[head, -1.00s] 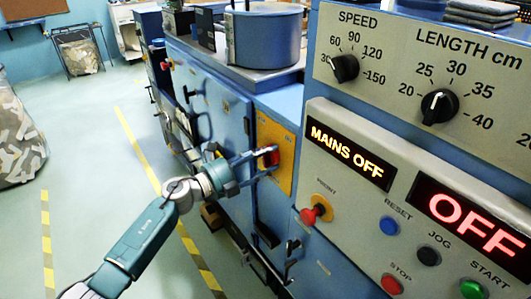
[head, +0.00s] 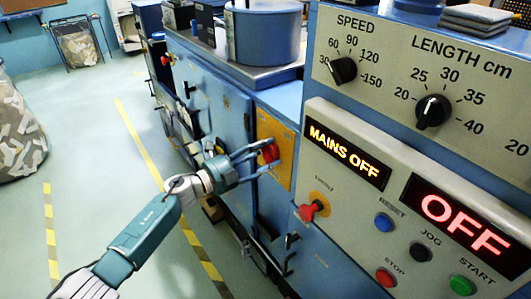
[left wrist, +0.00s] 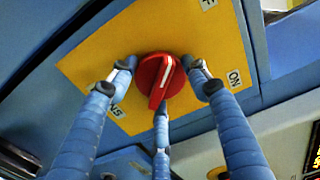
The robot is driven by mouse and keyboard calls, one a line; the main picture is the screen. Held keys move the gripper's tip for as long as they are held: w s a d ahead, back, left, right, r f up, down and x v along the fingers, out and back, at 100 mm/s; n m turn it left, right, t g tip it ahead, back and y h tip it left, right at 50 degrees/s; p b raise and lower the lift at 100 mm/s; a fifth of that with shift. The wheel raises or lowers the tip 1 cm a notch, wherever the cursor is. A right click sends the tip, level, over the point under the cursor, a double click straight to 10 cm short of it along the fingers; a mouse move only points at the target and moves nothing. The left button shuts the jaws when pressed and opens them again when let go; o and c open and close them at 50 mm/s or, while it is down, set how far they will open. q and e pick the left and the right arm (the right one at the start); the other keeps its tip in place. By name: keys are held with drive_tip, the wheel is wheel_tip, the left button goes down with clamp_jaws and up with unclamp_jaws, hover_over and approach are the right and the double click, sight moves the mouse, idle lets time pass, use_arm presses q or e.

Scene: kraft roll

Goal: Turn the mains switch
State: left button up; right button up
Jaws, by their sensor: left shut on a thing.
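The mains switch (head: 270,153) is a red rotary knob on a yellow plate (head: 285,132) on the blue machine's side. My left gripper (head: 260,159) reaches it from the left and is shut on it. In the left wrist view the red knob (left wrist: 160,80) shows between the three blue fingers (left wrist: 160,92). Its white mark runs nearly upright there, leaning slightly right at the top. An ON label (left wrist: 235,78) is to its right, and a partly cut label ending in F is at the top. The display (head: 346,150) reads MAINS OFF. My right gripper is not in view.
The control panel (head: 400,210) at right has a second display (head: 465,222) reading OFF, a red knob (head: 312,208) and several coloured buttons. Black handles (head: 272,232) stick out below the switch. Free floor (head: 90,150) with yellow lines lies to the left.

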use_arm(q)
drive_tip(key=shift+w+a+r, duration=0.3)
drive_tip(key=shift+r, duration=0.1)
drive_tip(key=o, duration=1.2)
drive_tip(key=shift+c, duration=0.2)
drive_tip(key=shift+f, duration=0.35)
drive_tip(key=shift+s+a, duration=0.1)
drive_tip(key=shift+s, duration=0.1)
drive_tip(key=v, duration=1.1)
drive_tip(key=shift+a, duration=0.35)
drive_tip(key=shift+f, duration=0.1)
